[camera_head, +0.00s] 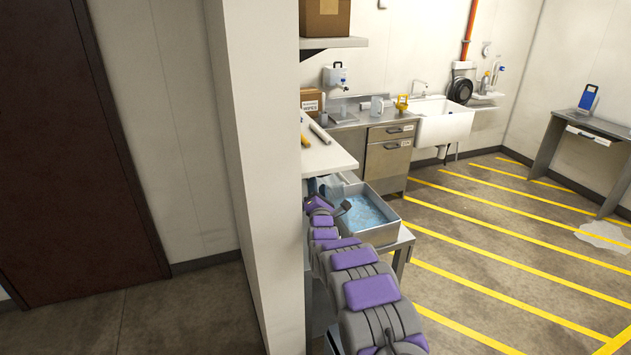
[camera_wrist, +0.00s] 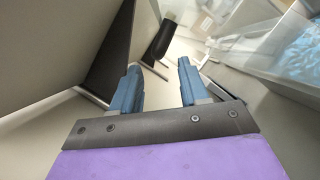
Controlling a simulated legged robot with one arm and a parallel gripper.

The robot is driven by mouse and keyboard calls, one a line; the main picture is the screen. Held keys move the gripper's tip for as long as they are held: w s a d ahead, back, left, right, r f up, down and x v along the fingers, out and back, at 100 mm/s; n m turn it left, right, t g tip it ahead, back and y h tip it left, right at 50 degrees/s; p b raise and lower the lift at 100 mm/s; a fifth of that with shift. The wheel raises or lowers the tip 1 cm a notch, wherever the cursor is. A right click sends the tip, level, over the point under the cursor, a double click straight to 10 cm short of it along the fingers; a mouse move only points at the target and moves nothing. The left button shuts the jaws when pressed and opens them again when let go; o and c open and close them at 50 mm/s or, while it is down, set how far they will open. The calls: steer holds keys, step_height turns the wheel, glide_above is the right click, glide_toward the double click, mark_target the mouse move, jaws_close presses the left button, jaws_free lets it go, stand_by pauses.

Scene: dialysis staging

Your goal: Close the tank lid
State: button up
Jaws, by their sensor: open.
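The tank (camera_head: 383,234) is an open metal basin with pale blue liquid, standing on a low metal stand right of the wall end in the head view. A pale, partly see-through panel shows at its left rear; I cannot tell whether it is the lid. My gripper (camera_head: 341,208) is at the tank's left side. In the wrist view my gripper (camera_wrist: 160,84) is open, with nothing between its two blue-grey fingers. A dark cylinder (camera_wrist: 160,40), possibly a handle, lies just beyond the fingertips, apart from them. A clear-walled container with bluish contents shows at upper right.
A white wall end (camera_head: 262,180) stands close to the left of my arm. A white shelf (camera_head: 325,157) with rod-like items overhangs the tank's left rear. A sink (camera_head: 445,127) and metal cabinet (camera_head: 388,160) are behind. The yellow-striped floor at right is mostly clear.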

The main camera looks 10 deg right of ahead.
steer(key=shift+d+b+x, duration=0.15)
steer(key=shift+b+x, duration=0.05)
steer(key=shift+x, duration=0.95)
steer(key=shift+d+b+x, duration=0.15)
steer(key=shift+b+x, duration=0.05)
steer(key=shift+x, duration=0.9)
steer(key=shift+a, duration=0.4)
steer(key=c, duration=0.6)
steer(key=shift+d, duration=0.1)
jaws_close()
steer(key=shift+r, duration=0.1)
